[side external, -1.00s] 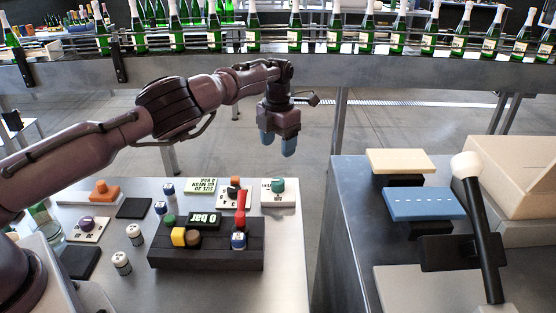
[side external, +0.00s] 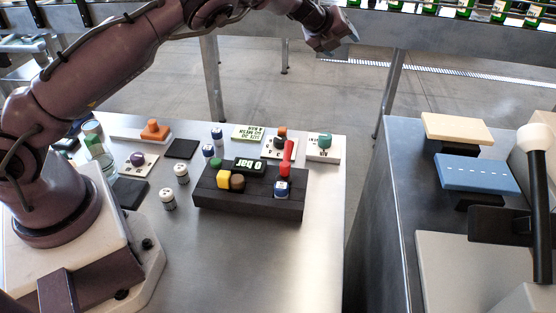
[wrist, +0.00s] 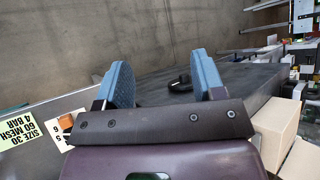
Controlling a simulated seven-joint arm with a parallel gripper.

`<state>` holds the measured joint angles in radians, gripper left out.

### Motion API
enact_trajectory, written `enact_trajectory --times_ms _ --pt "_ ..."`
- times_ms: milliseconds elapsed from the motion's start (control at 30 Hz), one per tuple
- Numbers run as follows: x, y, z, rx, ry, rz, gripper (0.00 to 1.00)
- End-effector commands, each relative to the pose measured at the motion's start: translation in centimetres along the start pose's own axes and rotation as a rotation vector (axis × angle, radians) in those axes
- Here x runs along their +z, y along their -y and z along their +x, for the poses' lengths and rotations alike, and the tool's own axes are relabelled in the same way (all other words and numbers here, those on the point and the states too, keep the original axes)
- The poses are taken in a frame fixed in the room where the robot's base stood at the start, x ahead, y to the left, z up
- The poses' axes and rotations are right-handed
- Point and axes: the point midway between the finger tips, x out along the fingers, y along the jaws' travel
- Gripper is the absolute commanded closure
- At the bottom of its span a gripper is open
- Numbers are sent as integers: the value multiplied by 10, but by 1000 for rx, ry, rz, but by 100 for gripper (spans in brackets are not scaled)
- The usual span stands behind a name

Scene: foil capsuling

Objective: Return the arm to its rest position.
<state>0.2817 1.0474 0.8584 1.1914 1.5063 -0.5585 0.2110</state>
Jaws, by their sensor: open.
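My gripper (side external: 338,38) is at the top of the side external view, held high beyond the back edge of the steel table. Its fingers are partly cut off or turned away there. In the wrist view its two blue fingers (wrist: 160,82) stand wide apart with nothing held between them. My arm reaches up and to the right from its base at the left.
A black control block (side external: 248,194) with a "0 bar" display, coloured knobs and a red lever stands on the steel table (side external: 260,265). Small white pots (side external: 168,199) stand left of it. A second bench (side external: 392,205) at right carries a blue pad (side external: 476,173).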

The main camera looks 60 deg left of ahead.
Motion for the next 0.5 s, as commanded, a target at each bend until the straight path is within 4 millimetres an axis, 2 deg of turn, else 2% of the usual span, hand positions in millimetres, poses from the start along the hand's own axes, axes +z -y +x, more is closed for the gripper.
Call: enact_trajectory --times_ms 33,100,167,233,367,500 --pt "29 -1 -23 -36 116 -202 37" --pt "56 -11 -54 -56 255 -475 37" --pt "69 -26 -80 -51 351 -695 37" --pt "73 -45 -111 -22 438 -936 37" --pt "52 -77 -166 84 528 -1334 37" --pt "2 -100 -223 253 544 -1672 37"
